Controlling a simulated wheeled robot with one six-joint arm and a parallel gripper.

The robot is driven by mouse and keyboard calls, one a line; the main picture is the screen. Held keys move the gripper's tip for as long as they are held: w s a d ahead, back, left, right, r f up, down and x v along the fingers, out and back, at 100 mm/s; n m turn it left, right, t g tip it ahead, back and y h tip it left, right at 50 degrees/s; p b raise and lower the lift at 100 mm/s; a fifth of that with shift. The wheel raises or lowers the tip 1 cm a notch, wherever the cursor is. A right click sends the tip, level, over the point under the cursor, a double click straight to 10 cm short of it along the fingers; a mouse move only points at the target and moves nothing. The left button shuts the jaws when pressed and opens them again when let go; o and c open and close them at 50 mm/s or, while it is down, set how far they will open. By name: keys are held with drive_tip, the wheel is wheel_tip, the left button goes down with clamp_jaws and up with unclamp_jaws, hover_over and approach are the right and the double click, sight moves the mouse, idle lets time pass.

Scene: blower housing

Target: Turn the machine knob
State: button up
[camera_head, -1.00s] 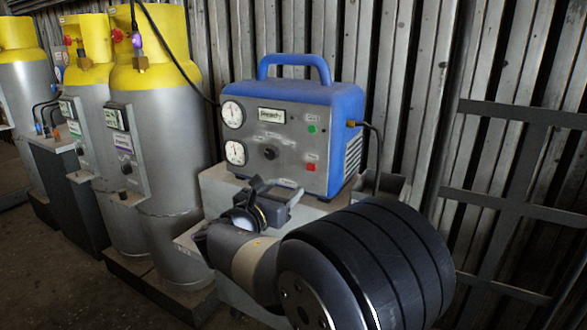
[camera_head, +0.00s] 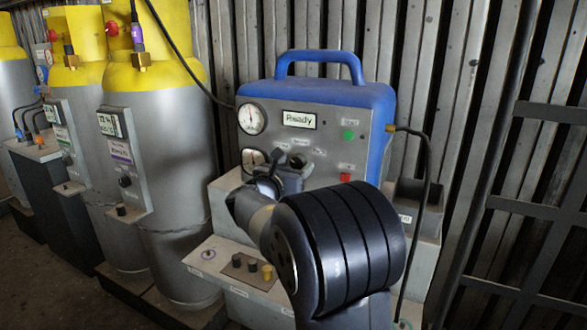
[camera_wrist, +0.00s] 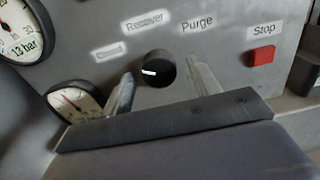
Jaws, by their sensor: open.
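The machine (camera_head: 370,95) is a blue-cased unit with a grey front panel and a display reading Ready. Its black round knob (camera_head: 298,160) sits low on the panel, partly hidden by my gripper in the head view. In the wrist view the knob (camera_wrist: 160,62) shows a white mark on its left half. Labels Recover (camera_wrist: 144,21) and Purge (camera_wrist: 198,23) stand above it; a third label at left is blurred. My gripper (camera_head: 284,166) is open in front of the panel. In the wrist view its two fingers stand left and right of the knob, apparently not touching it.
A red Stop button (camera_wrist: 262,55) is right of the knob, a green button (camera_head: 349,135) above it. Two gauges (camera_head: 252,118) line the panel's left side. A ledge (camera_head: 215,256) with small knobs is below. Yellow-topped cylinders (camera_head: 160,110) stand left; a black hose (camera_head: 425,180) hangs right.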

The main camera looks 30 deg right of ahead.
drive_tip(key=shift+c, duration=0.4)
drive_tip(key=c, duration=0.9)
drive_tip(key=shift+f+m+b, duration=0.1)
drive_tip(key=shift+m+b, duration=0.2)
drive_tip(key=shift+b, duration=0.1)
drive_tip(key=shift+f+m+b, duration=0.15)
drive_tip(key=shift+m+b, duration=0.75)
drive_tip(key=shift+b, duration=0.05)
drive_tip(key=m+b, duration=0.3)
drive_tip(key=shift+m, duration=0.3)
drive_tip(key=m+b, duration=0.3)
drive_tip(key=shift+a, duration=0.1)
drive_tip(key=shift+m+b, duration=1.05)
drive_tip(key=shift+m, duration=0.25)
drive_tip(key=shift+r, duration=0.25)
